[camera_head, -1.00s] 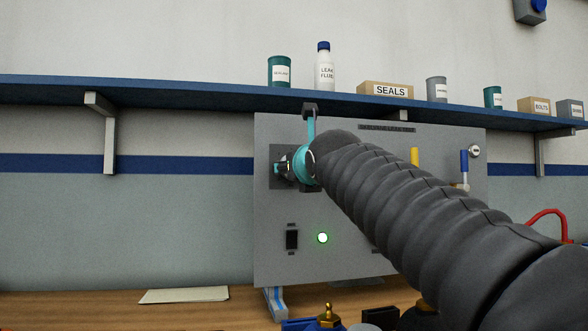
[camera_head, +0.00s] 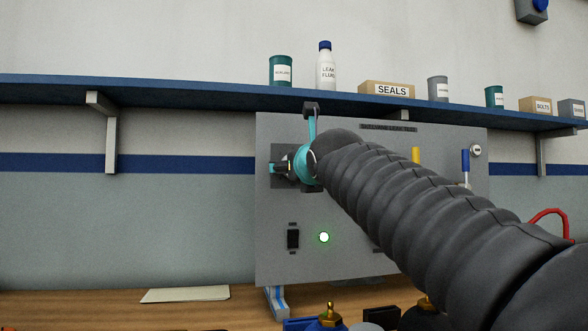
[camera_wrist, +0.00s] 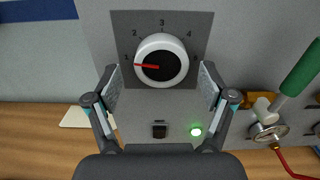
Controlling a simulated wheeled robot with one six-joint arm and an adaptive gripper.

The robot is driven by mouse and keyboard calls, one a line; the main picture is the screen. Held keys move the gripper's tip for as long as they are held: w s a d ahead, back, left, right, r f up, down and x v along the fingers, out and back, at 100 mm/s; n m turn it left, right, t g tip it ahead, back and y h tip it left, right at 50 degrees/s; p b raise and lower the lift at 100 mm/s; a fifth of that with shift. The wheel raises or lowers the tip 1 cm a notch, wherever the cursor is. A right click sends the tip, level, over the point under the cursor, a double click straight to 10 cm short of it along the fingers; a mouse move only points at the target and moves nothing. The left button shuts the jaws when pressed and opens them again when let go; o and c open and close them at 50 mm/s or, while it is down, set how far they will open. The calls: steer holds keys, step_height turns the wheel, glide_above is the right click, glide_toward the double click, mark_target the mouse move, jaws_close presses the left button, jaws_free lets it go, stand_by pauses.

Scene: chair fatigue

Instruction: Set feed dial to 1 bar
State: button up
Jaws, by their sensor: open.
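My gripper (camera_wrist: 159,77) is open in the wrist view, with one finger on each side of the dial. Whether the fingers touch the knob I cannot tell. In the head view my gripper (camera_head: 279,168) is at the dial plate on the grey panel (camera_head: 350,255), and the dial itself is mostly hidden behind it.
A green light (camera_head: 324,237) glows below the dial beside a black switch (camera_head: 293,239). A blue-handled valve (camera_head: 465,160) and a yellow handle (camera_head: 415,155) are farther right. A blue shelf (camera_head: 200,93) with containers runs above. A wooden bench (camera_head: 100,308) lies below.

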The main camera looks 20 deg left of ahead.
steer(key=v, duration=1.1)
steer(key=shift+s, duration=0.3)
steer(key=shift+d, duration=0.15)
